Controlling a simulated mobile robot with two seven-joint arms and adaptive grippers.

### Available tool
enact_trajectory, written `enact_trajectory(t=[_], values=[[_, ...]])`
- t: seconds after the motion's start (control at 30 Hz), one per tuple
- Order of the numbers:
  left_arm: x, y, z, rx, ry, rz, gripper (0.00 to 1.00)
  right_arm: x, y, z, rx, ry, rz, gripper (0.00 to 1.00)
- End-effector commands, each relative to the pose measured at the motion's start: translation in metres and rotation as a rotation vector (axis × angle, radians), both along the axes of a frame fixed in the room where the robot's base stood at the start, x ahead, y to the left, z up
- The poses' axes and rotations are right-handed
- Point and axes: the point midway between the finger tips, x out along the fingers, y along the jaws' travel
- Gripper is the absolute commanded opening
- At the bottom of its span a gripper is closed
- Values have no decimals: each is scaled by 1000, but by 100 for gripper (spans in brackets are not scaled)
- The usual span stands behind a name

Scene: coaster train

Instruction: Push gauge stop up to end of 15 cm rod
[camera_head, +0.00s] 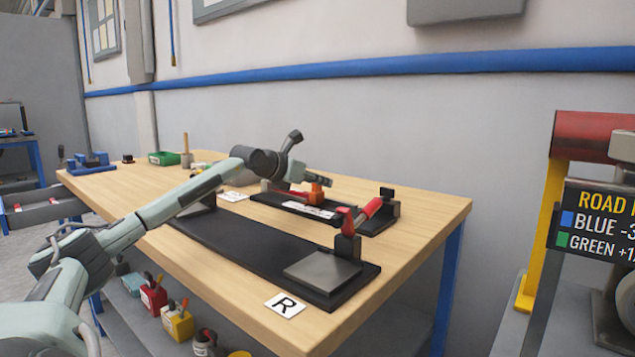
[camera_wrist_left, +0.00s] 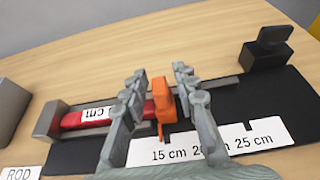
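The orange gauge stop (camera_wrist_left: 162,97) sits on the gauge rail, above the "15 cm" mark of the white scale (camera_wrist_left: 210,145); it also shows in the head view (camera_head: 315,190). A red rod (camera_wrist_left: 75,119) with a white label, partly read as "cm", lies left of the stop, its left end at a grey block (camera_wrist_left: 48,120). Red shows right up beside the stop; whether they touch I cannot tell. My left gripper (camera_wrist_left: 160,78) is open around the stop, with a gap at its right finger. The left finger hides part of the rod. My right gripper is not in view.
The black gauge base (camera_wrist_left: 75,157) lies on the wooden bench (camera_head: 420,215). A dark end block (camera_wrist_left: 265,55) stands at its right. In the head view a longer black fixture (camera_head: 240,245) with a red-handled clamp (camera_head: 368,209) lies nearer. A green bin (camera_head: 163,158) stands far left.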

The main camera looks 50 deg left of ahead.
Motion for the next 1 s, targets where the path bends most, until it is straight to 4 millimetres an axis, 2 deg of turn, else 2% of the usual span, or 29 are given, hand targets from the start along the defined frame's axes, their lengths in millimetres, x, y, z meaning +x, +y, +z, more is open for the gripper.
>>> enact_trajectory(t=[0.37,0.63,1.0], values=[[-2,1,-1,0,3,2,34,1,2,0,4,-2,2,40],[-18,3,2,4,8,8,34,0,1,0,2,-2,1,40],[-33,-9,17,14,5,-16,34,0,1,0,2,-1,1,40]])
